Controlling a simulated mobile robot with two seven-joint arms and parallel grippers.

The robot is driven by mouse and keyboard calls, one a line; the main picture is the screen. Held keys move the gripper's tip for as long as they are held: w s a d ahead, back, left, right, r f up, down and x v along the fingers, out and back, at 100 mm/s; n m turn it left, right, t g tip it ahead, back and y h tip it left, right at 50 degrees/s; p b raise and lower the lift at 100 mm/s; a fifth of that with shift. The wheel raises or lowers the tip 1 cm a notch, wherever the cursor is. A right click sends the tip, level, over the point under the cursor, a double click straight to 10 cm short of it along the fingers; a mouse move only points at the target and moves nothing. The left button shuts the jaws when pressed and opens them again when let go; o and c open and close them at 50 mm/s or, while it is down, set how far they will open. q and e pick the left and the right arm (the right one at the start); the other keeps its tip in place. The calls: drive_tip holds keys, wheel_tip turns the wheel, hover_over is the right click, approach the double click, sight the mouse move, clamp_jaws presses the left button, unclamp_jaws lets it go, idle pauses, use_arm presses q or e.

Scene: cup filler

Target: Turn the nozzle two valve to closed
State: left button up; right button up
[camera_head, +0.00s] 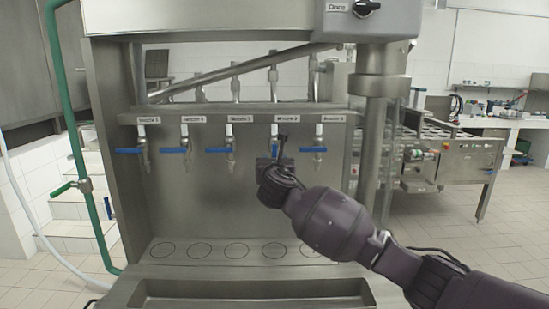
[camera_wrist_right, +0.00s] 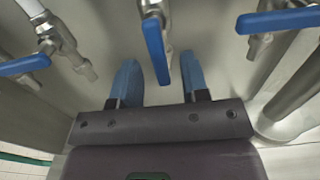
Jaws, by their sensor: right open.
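The nozzle two valve (camera_head: 274,130) is second from the right in the row, under its label. In the right wrist view its blue handle (camera_wrist_right: 154,48) points toward my right gripper (camera_wrist_right: 160,62), unlike the sideways handles beside it. My right gripper is open, with its two blue fingers on either side of the handle's end and nothing clamped. In the head view my right gripper (camera_head: 280,147) hides the valve's handle and lower part. I cannot tell whether a finger touches the handle. My left gripper is out of view.
Neighbouring valves have sideways blue handles (camera_head: 314,150), (camera_head: 231,150), close on both sides of my right gripper. A steel post (camera_head: 373,140) stands to the right. Below are a ledge with ringed cup spots (camera_head: 199,250) and a trough (camera_head: 250,288).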

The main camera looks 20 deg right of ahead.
drive_tip(key=shift+x, duration=1.3)
drive_tip(key=shift+c, duration=0.3)
clamp_jaws()
